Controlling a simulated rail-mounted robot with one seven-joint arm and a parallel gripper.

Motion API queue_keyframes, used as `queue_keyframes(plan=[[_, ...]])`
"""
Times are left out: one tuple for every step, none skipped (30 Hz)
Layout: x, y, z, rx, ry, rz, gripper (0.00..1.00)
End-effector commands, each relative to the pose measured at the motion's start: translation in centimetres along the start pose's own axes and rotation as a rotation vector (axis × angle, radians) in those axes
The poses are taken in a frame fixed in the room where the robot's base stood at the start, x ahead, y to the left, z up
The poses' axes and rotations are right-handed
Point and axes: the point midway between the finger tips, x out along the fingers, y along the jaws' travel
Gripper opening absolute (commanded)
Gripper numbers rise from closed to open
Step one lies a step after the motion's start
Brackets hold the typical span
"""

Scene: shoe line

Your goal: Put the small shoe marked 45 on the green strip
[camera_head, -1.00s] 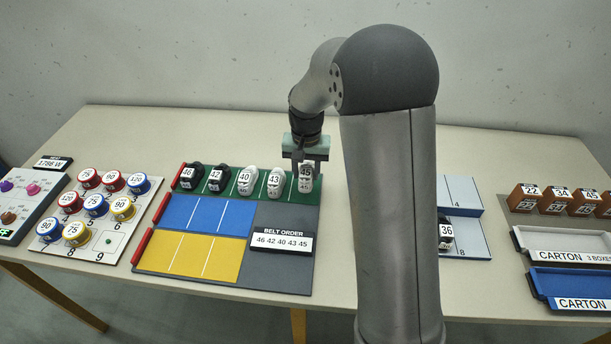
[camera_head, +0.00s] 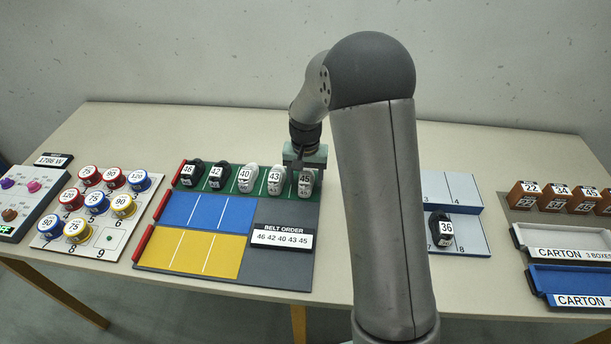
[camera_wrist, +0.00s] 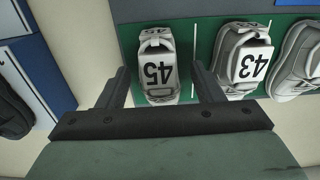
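The small white shoe marked 45 (camera_head: 306,182) stands in the rightmost slot of the green strip (camera_head: 290,193). In the wrist view the shoe marked 45 (camera_wrist: 158,72) rests on the green strip (camera_wrist: 128,50), between my spread fingers and apart from both. My gripper (camera_wrist: 165,85) is open, with one finger on each side of the shoe's near end. In the head view my gripper (camera_head: 305,158) is just behind and above that shoe. The white shoe marked 43 (camera_head: 275,180) stands in the slot to its left.
Shoes marked 46 (camera_head: 191,173), 42 (camera_head: 218,175) and 40 (camera_head: 246,178) fill the other green slots. The blue strip (camera_head: 208,214) and yellow strip (camera_head: 190,253) are empty. A black shoe marked 36 (camera_head: 441,230) stands on a rack to the right.

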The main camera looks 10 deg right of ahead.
Motion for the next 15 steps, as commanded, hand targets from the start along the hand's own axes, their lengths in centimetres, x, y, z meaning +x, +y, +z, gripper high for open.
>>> queue_keyframes(plan=[[0.0,0.0,0.0,0.0,0.0,0.0,0.6],[0.0,0.0,0.0,0.0,0.0,0.0,0.6],[0.0,0.0,0.0,0.0,0.0,0.0,0.6],[0.0,0.0,0.0,0.0,0.0,0.0,0.6],[0.0,0.0,0.0,0.0,0.0,0.0,0.6],[-0.1,0.0,0.0,0.0,0.0,0.0,0.6],[-0.3,0.0,0.0,0.0,0.0,0.0,0.6],[-0.5,0.0,0.0,0.0,0.0,0.0,0.6],[-0.7,0.0,0.0,0.0,0.002,-0.001,0.6],[-1.0,0.0,-0.1,0.0,0.003,-0.001,0.6],[-1.4,0.0,-0.1,0.0,0.004,-0.001,0.6],[-2.0,0.0,-0.1,0.0,0.004,-0.001,0.6],[-2.6,-0.1,-0.1,0.0,0.006,-0.002,0.6],[-3.2,-0.1,-0.1,0.0,0.006,-0.002,0.6],[-4.0,-0.1,-0.1,0.0,0.006,-0.002,0.6]])
